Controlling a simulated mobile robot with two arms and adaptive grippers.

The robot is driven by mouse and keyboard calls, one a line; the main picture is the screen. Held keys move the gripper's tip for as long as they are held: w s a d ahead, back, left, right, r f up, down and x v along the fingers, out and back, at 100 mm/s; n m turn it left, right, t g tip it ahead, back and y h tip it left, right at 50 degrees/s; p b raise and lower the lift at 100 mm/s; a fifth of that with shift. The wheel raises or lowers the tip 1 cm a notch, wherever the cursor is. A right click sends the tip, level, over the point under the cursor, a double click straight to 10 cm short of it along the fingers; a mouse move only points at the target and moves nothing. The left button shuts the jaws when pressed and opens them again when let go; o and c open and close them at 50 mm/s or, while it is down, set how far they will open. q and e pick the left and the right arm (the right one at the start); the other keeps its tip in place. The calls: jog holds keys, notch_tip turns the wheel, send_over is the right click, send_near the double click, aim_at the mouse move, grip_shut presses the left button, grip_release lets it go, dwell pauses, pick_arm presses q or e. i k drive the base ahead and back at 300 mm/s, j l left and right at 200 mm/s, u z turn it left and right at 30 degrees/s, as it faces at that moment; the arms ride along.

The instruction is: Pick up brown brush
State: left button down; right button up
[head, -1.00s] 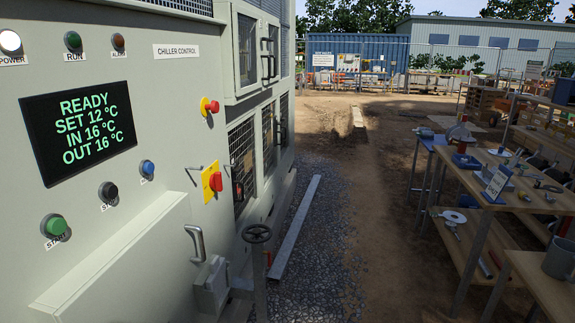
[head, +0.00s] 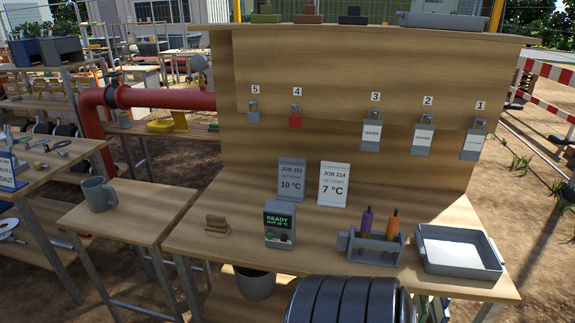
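A small brown block-shaped item (head: 216,226), which looks like the brown brush, sits on the left part of the wooden workbench top (head: 330,225). It looks layered, and its bristles cannot be made out clearly. It stands apart from the grey device (head: 279,224) to its right. Neither of my grippers shows in the head view.
A grey holder (head: 373,246) with a purple and an orange tool and a grey tray (head: 459,251) stand to the right. Two job cards, JOB 350 (head: 291,180) and JOB 214 (head: 334,184), stand behind. A mug (head: 99,194) is on the left side table. A bin (head: 256,283) sits below.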

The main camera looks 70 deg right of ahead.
aim_at(217, 225)
jog(key=z, duration=1.75)
jog(key=u, duration=2)
jog(key=z, duration=2)
